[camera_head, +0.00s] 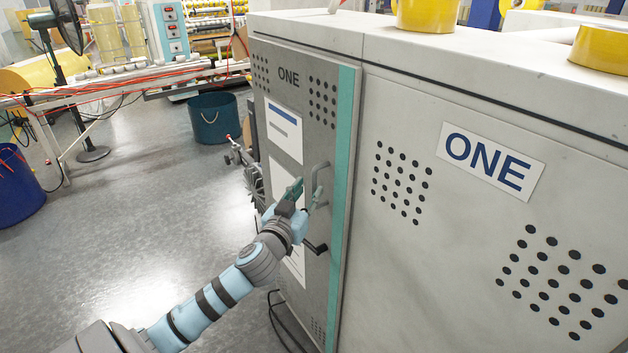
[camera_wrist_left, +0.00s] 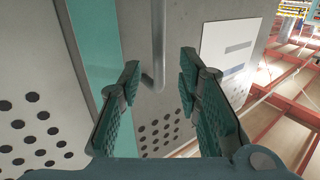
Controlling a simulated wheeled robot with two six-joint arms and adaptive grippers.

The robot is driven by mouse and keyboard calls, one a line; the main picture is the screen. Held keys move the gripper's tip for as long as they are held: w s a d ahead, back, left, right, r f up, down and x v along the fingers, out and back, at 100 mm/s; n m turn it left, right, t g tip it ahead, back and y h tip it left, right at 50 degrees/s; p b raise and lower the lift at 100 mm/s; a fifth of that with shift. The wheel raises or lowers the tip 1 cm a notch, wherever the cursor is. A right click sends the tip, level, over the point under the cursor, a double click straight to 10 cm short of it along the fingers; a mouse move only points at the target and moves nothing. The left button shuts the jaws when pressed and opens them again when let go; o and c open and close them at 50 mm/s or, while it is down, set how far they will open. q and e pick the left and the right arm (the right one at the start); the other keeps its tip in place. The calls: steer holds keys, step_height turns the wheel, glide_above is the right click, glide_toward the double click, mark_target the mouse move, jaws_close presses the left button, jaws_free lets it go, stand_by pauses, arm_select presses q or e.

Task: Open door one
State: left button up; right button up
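Door one (camera_head: 323,99) is a grey metal cabinet door marked "ONE", with a teal strip along its right edge. It looks shut against the cabinet. Its grey bar handle (camera_head: 318,186) stands out near that strip. My left gripper (camera_head: 297,188) is right by the handle, in front of the door. In the left wrist view, its two fingers (camera_wrist_left: 159,78) are spread apart, and the handle (camera_wrist_left: 158,45) shows in the gap between them. I cannot tell whether either finger touches it. My right gripper is not in view.
The cabinet's side panel (camera_head: 455,240) with a second "ONE" sign is at the right. Yellow tape rolls (camera_head: 427,14) stand on top. A dark lever (camera_head: 316,246) juts out below the handle. Open grey floor (camera_head: 150,210) lies left of the door, with bins farther back.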

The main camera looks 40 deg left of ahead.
mark_target(313, 184)
arm_select(q)
steer(key=x, duration=0.4)
steer(key=shift+w+r, duration=0.1)
steer(key=shift+w, duration=0.25)
steer(key=shift+c, duration=0.5)
jaws_close()
